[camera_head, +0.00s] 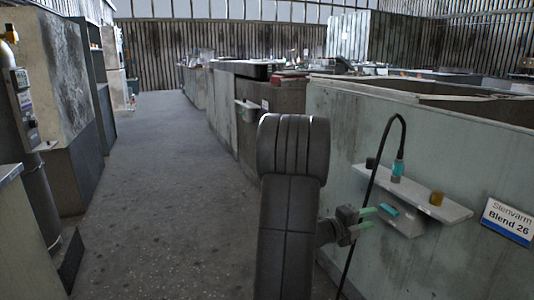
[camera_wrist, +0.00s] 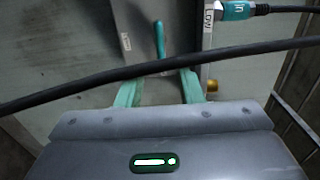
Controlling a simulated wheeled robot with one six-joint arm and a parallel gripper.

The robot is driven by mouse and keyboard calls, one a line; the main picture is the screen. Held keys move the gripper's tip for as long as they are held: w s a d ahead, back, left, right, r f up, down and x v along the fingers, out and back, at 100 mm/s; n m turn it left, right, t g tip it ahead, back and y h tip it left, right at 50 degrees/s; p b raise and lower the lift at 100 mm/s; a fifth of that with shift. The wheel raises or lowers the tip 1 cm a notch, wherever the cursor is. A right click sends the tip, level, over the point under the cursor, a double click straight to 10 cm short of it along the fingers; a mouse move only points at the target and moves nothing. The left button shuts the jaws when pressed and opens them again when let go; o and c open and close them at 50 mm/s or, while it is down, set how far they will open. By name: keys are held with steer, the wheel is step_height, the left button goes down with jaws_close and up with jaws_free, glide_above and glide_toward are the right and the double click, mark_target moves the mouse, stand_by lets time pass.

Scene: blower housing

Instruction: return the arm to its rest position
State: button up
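My gripper (camera_head: 367,218) is at the right of my dark arm in the head view, in front of the light grey tank wall and left of a small shelf. In the wrist view its two green fingers (camera_wrist: 159,90) stand apart, with no object seen held between them. A black cable (camera_wrist: 240,53) crosses the view at the fingertips and hides them partly. I cannot tell whether it touches them. My arm (camera_head: 288,215) is raised in the middle of the head view.
A grey shelf (camera_head: 448,208) on the tank wall (camera_head: 335,125) carries a teal cable connector (camera_head: 398,168) and a brass-coloured cylinder (camera_head: 436,198). A teal piece (camera_head: 388,210) is below. A sign (camera_head: 508,222) is at right. The aisle floor (camera_head: 165,190) at left is clear.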

mark_target(388, 211)
steer(key=b+x, duration=0.1)
steer(key=x, duration=0.7)
steer(key=shift+b, duration=0.3)
steer(key=shift+a+r+n+p, duration=0.1)
steer(key=shift+r+n+p, duration=0.15)
steer(key=shift+n, duration=0.75)
steer(key=n+p, duration=0.2)
steer(key=shift+r+n, duration=0.15)
steer(key=shift+n, duration=0.15)
steer(key=shift+n+p, duration=1.05)
steer(key=shift+n, duration=0.25)
